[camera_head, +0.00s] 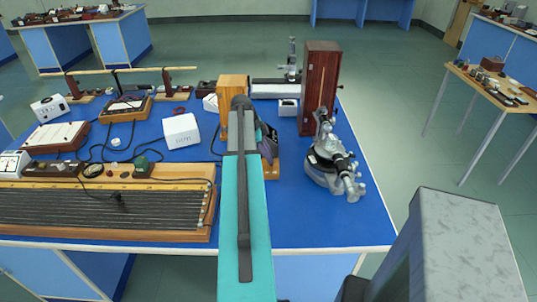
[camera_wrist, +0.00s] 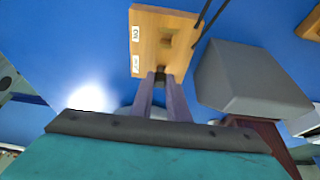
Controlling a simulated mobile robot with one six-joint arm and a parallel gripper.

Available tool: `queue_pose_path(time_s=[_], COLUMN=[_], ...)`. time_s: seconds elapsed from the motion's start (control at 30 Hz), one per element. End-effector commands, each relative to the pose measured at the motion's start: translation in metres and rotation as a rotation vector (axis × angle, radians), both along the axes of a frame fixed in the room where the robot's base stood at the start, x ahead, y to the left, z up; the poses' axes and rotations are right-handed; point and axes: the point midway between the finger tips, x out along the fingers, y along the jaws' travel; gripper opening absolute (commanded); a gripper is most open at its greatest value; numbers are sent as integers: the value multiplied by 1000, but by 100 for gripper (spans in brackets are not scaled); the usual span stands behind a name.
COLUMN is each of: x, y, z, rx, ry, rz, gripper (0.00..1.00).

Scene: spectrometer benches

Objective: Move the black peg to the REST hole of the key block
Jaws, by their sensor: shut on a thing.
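The key block (camera_wrist: 148,52) is a light wooden block with two small white labels on its left side, in the upper middle of the wrist view. The label words are too small to read surely. A raised or recessed square (camera_wrist: 168,40) shows on its face. My gripper (camera_wrist: 161,84) is shut on the black peg (camera_wrist: 160,76), whose dark end shows between the purple fingertips at the block's near edge. I cannot tell whether the peg sits in a hole or just above the block. In the head view my arm hides the peg and most of the gripper (camera_head: 267,148).
A grey box (camera_wrist: 245,75) stands close right of the block in the wrist view, with dark cables above. In the head view a tall dark wooden box (camera_head: 320,85) and a metal instrument (camera_head: 333,165) stand right; a wire board (camera_head: 100,205) lies left. The front right tabletop is clear.

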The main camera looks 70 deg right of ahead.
Motion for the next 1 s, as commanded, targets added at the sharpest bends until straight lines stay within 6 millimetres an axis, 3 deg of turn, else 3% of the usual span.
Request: queue_pose_path(time_s=[0.33,0.8,0.83,0.93,1.0], x=[0,0,0,0,0], y=[0,0,0,0,0], z=[-13,-15,-15,-15,-15], rx=[0,0,0,0,0], ry=[0,0,0,0,0], rz=[0,0,0,-1,-1], gripper=[0,0,16,33,37])
